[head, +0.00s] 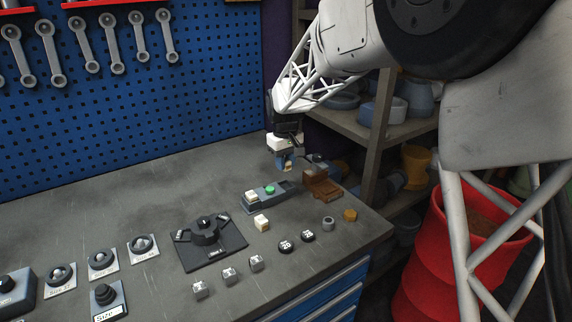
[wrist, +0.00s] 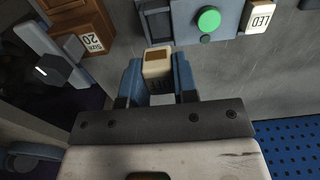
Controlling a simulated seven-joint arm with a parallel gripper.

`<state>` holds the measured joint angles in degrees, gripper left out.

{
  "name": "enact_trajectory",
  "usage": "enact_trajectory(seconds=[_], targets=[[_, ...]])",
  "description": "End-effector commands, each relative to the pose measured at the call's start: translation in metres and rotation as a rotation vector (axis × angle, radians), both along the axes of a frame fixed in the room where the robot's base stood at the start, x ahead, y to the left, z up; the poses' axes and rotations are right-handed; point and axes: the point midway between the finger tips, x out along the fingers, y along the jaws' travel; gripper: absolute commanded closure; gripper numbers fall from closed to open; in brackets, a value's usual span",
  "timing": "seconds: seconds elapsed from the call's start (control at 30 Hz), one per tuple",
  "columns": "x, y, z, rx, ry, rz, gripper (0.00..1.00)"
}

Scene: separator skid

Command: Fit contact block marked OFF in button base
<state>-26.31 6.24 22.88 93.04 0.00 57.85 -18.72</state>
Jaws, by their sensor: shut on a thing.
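My gripper (head: 287,165) is shut on a small cream contact block with a brown patch on its end; the block also shows between the blue fingers (wrist: 157,66) in the wrist view. Dark letters on the held block (wrist: 158,82) are too unclear to read. The grey button base (head: 268,198) lies on the bench, with a green button in its middle, also seen in the wrist view (wrist: 208,38). A cream block marked LED (wrist: 261,16) sits at one end of the base. The opposite end, nearer the held block, shows a grey recess (wrist: 156,24). The held block is above the bench, apart from the base.
A brown block marked SIZE 20 (wrist: 85,27) stands beside the base, also visible in the head view (head: 321,187). A loose cream block (head: 262,223) lies in front. A dark rotary switch plate (head: 208,242) lies left. Bench behind the base is clear.

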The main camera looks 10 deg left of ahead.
Motion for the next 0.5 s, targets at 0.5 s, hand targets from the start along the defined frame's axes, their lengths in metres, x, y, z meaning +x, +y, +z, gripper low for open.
enact_trajectory(seconds=[0.5], targets=[[-0.0002, -0.0001, -0.0061, 0.000, 0.000, 0.000, 0.96]])
